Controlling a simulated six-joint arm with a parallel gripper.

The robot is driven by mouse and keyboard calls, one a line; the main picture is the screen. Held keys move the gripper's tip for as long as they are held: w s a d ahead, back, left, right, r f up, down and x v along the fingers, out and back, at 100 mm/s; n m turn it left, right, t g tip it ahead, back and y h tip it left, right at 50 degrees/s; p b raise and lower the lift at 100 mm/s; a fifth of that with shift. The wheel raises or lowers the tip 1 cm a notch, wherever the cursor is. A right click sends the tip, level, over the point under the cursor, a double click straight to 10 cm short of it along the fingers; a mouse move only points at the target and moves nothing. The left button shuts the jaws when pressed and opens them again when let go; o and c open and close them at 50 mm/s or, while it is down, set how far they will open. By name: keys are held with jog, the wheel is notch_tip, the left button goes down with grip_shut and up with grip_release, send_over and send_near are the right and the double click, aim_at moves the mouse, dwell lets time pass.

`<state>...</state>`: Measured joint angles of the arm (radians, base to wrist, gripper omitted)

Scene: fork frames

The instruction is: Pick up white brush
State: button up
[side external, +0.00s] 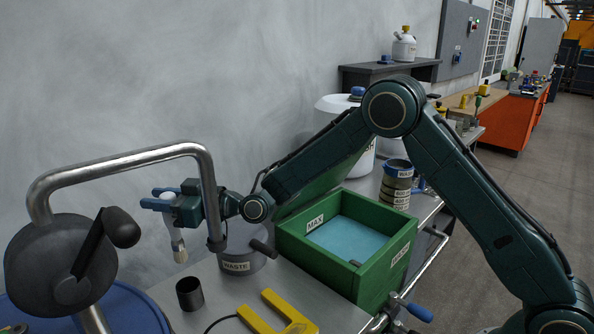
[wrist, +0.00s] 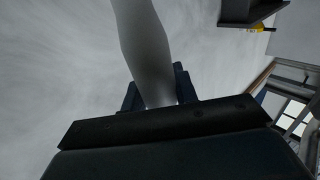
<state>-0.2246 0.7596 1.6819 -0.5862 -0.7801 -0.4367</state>
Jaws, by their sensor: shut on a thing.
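The white brush (side external: 176,240) hangs with its pale bristles pointing down, in the air above the left part of the metal bench. My gripper (side external: 162,197) is shut on the brush near its upper end. In the wrist view the pale brush handle (wrist: 147,50) rises between the two dark blue fingers of my gripper (wrist: 155,88). The bristles are outside the wrist view.
A bent metal pipe (side external: 125,160) with a dark round wheel (side external: 45,265) stands in front, close to my gripper. A waste pot (side external: 240,262), black cup (side external: 189,294), yellow fork-shaped piece (side external: 275,315) and green box (side external: 340,270) stand on the bench.

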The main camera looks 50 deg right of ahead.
notch_tip(320, 180, up, 7)
jog(key=shift+f, duration=0.2)
dwell(0.6)
